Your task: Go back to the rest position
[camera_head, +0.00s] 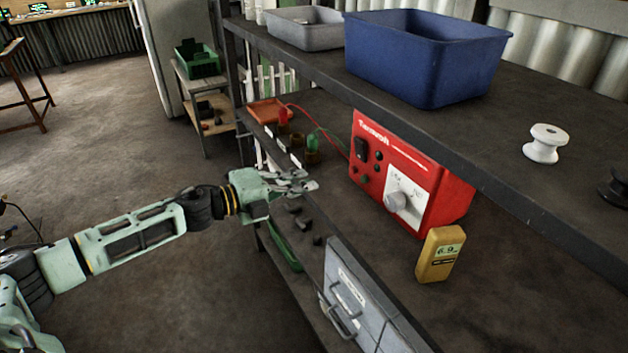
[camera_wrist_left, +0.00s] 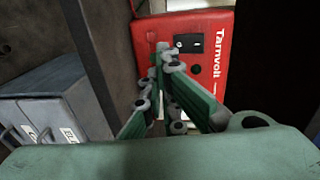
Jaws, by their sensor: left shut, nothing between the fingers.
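My left gripper (camera_head: 302,184) reaches in from the left in the head view. It is at the near edge of the lower shelf, in front of the red power unit (camera_head: 438,170), apart from it. Its fingers are shut with nothing between them. In the left wrist view the closed fingers (camera_wrist_left: 162,50) point toward the red unit's face (camera_wrist_left: 205,70). My right gripper is in neither view.
A blue bin (camera_head: 425,85), a grey tray (camera_head: 300,42) and a white spool (camera_head: 545,143) stand on the upper shelf. A yellow meter (camera_head: 440,254) stands beside the red unit. A grey drawer cabinet (camera_head: 365,300) is below right of the gripper. The floor (camera_head: 110,150) at left is clear.

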